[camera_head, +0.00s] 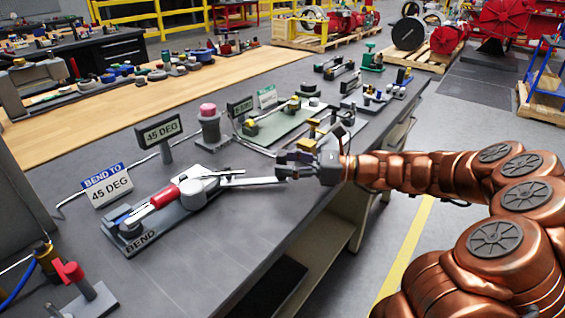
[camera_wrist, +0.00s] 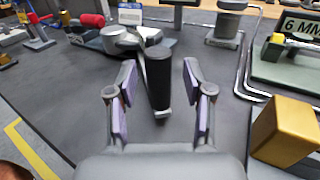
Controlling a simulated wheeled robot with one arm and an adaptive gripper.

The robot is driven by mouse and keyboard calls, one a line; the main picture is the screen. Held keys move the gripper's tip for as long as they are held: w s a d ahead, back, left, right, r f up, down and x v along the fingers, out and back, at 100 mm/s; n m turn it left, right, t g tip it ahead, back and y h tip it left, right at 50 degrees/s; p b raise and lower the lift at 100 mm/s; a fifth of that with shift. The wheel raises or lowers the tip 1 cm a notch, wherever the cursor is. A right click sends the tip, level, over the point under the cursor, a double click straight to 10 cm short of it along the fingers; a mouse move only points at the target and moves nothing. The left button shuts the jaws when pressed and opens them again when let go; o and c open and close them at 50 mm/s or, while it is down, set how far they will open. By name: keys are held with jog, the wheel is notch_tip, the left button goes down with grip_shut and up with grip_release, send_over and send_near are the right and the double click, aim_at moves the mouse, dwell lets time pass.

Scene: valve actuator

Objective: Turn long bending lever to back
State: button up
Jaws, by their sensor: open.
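The bender (camera_head: 165,208), marked BEND, sits near the front of the grey bench. Its long bending lever (camera_head: 250,182) is a flat silver bar running right from the round pivot head towards my gripper (camera_head: 283,165). In the wrist view, an upright black cylindrical handle (camera_wrist: 158,80) stands at the lever's end. My open gripper (camera_wrist: 158,95) has a purple-padded finger on each side of the handle, with visible gaps. A shorter arm with a red grip (camera_head: 165,195) lies along the bender's left part. A BEND TO 45 DEG sign (camera_head: 107,186) stands behind it.
A 45 DEG display (camera_head: 160,133) and a grey post with a pink top (camera_head: 209,122) stand behind the bender. A green-based fixture (camera_head: 290,122) is farther back. A yellow block (camera_wrist: 283,132) is close right of my gripper in the wrist view. The front bench edge is nearby.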

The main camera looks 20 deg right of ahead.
jog(key=shift+w+a, duration=0.3)
jog(key=shift+a, duration=0.35)
jog(key=shift+c, duration=0.2)
grip_shut()
